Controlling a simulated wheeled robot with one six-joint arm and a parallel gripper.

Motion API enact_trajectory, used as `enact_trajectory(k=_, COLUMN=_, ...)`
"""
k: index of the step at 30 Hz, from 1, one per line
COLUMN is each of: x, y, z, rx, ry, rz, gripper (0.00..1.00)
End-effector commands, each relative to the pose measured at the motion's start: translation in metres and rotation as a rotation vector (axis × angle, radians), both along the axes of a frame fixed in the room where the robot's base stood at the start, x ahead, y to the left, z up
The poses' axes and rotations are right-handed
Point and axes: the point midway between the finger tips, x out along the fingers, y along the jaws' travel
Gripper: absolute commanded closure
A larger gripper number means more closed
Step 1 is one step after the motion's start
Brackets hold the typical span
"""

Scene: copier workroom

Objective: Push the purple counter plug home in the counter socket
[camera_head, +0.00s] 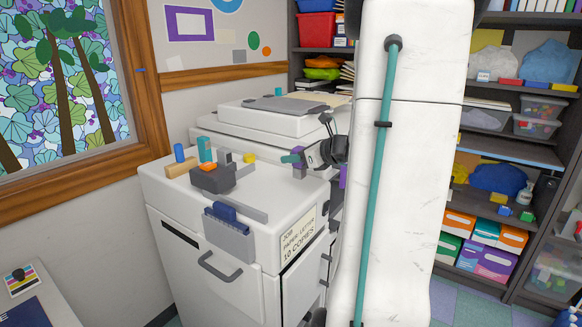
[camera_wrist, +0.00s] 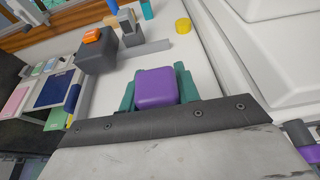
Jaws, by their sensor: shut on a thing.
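The purple counter plug (camera_wrist: 155,87) sits between the teal fingers of my gripper (camera_wrist: 156,92) in the wrist view, its rounded face toward the camera. My gripper is shut on it. In the head view my gripper (camera_head: 297,157) is over the right part of the white copier cabinet top, and only a sliver of purple shows at the fingers. A small grey upright block (camera_head: 299,172) stands right at the fingers; I cannot tell whether it is the counter socket or whether the plug touches it. In the wrist view the plug and fingers hide what lies beneath them.
A dark grey box with an orange top (camera_head: 210,178) and a grey post (camera_head: 225,157) stand left on the white top (camera_head: 180,196). A yellow disc (camera_head: 249,158) lies between them and my gripper. The copier (camera_head: 270,120) rises behind. A grey box with blue (camera_head: 228,230) hangs at the front.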

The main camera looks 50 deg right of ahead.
Motion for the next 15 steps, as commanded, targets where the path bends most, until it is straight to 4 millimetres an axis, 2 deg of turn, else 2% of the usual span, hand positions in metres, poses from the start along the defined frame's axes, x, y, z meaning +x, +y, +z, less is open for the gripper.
enact_trajectory(k=3, x=0.013, y=0.002, z=-0.007, rx=0.004, ry=0.002, rz=0.003, gripper=0.98)
enact_trajectory(k=8, x=0.012, y=0.001, z=-0.031, rx=0.004, ry=0.001, rz=0.001, gripper=0.98)
enact_trajectory(k=15, x=0.011, y=0.001, z=-0.032, rx=0.0, ry=-0.001, rz=0.001, gripper=0.98)
